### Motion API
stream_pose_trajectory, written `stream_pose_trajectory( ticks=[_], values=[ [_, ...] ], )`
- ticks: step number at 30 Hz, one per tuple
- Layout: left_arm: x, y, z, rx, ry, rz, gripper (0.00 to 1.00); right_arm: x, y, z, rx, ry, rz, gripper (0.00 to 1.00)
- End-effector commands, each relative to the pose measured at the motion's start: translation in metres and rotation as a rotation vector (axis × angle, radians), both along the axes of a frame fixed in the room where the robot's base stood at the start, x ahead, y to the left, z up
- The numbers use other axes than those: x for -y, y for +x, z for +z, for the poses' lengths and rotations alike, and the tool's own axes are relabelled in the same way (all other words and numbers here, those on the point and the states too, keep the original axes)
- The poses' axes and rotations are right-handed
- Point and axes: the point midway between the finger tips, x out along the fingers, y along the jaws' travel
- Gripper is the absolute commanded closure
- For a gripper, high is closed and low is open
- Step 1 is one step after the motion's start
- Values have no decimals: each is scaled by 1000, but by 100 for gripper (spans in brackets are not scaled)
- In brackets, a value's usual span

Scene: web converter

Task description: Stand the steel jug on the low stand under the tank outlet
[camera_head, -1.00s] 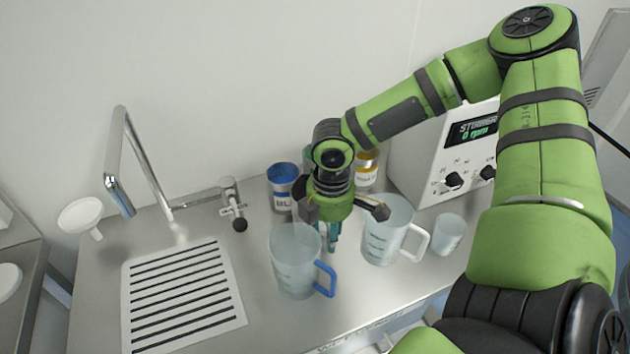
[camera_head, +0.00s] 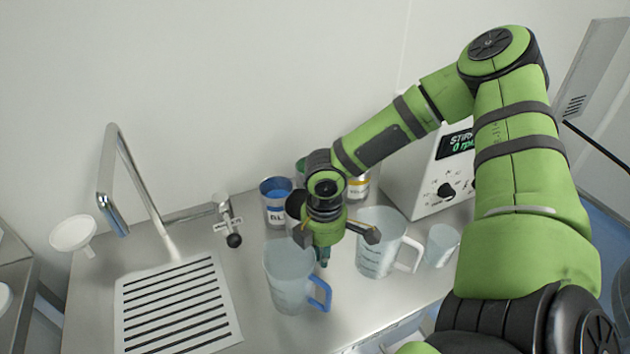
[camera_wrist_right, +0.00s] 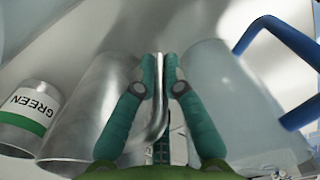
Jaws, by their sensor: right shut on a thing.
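My right gripper (camera_head: 323,257) points down between two translucent jugs at the middle of the steel counter. In the right wrist view its two green fingers (camera_wrist_right: 161,80) are shut on a thin upright strip of metal, apparently the handle of the steel jug (camera_wrist_right: 105,105). The jug's shiny round body lies just left of the fingers. I do not make out the tank outlet or the low stand. My left gripper is not in view.
A translucent jug with a blue handle (camera_head: 287,270) stands close by, and a white-handled jug (camera_head: 378,245) to the right, beside a small beaker (camera_head: 441,245). A blue-labelled can (camera_head: 277,205) stands behind. A tap (camera_head: 112,180) and slotted drain (camera_head: 180,305) are left.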

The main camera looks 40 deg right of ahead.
Motion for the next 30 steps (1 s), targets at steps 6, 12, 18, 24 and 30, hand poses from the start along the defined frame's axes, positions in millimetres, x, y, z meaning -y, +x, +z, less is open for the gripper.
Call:
stream_pose_trajectory(
  ticks=[6,12,18,24,30],
  values=[
    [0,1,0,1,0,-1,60,0,1,8,5,1,-1,100],
    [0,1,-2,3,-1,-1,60,0,3,38,11,2,-1,100],
    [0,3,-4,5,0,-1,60,0,3,98,16,1,-1,100],
    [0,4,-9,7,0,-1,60,0,2,166,13,0,-1,100],
    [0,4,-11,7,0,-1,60,0,1,224,8,-1,-1,100]
  ],
)
